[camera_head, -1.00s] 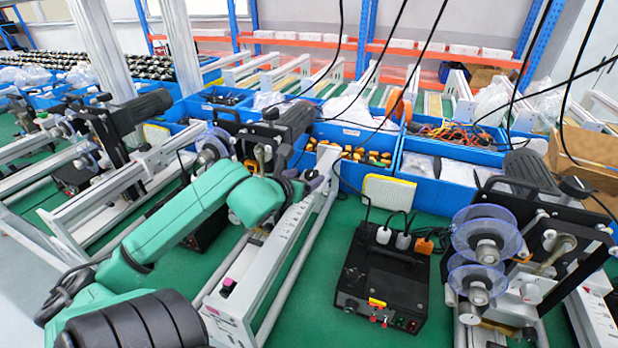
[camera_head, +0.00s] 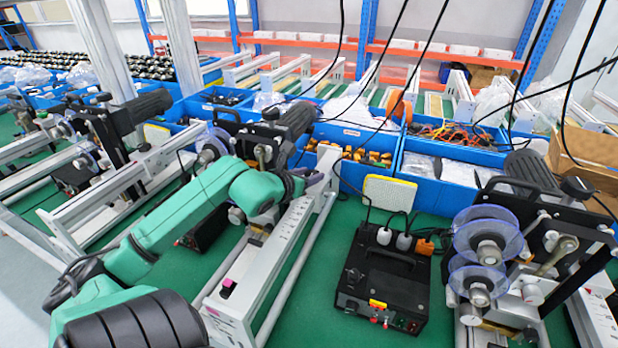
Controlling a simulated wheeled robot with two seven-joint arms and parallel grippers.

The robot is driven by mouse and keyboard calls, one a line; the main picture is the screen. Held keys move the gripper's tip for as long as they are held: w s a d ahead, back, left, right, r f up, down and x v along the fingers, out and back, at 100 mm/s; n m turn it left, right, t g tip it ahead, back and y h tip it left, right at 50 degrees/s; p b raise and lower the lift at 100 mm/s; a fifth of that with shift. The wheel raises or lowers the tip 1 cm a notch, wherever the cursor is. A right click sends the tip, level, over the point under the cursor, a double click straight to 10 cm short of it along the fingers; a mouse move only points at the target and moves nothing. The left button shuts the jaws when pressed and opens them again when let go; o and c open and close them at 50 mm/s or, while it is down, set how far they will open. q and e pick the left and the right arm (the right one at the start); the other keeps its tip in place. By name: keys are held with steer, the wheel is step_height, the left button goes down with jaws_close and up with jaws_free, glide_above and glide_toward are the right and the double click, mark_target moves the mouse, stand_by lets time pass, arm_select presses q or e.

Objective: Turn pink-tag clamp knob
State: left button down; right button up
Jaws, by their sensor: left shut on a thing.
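The pink tag (camera_head: 228,286) sits on the near end of a white rail fixture (camera_head: 262,268) in the centre left. My teal left arm reaches in from the lower left over this fixture. My left gripper (camera_head: 314,179) is dark and small at the fixture's far end, beside the rail's upper end. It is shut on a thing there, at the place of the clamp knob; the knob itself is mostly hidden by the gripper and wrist. My right gripper is not in view.
A black control box (camera_head: 384,285) with plugs stands right of the fixture. A machine with clear discs (camera_head: 487,238) is at the right. Blue bins (camera_head: 443,184) line the back. Black cables hang in front. Green table shows between fixtures.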

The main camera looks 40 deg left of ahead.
arm_select(q)
steer(key=shift+s+a+f+m+h, duration=0.15)
steer(key=shift+f+m+h, duration=0.25)
steer(key=shift+m+h, duration=0.25)
steer(key=shift+r+h, duration=0.2)
steer(key=shift+h, duration=0.05)
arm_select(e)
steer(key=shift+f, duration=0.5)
arm_select(q)
steer(key=shift+f, duration=0.15)
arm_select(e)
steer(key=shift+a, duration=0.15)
arm_select(q)
steer(key=shift+c, duration=2.4)
jaws_free()
steer(key=shift+o, duration=0.5)
steer(key=shift+w+d, duration=0.2)
steer(key=b+v, duration=0.3)
steer(key=v, duration=1.1)
steer(key=shift+s, duration=0.35)
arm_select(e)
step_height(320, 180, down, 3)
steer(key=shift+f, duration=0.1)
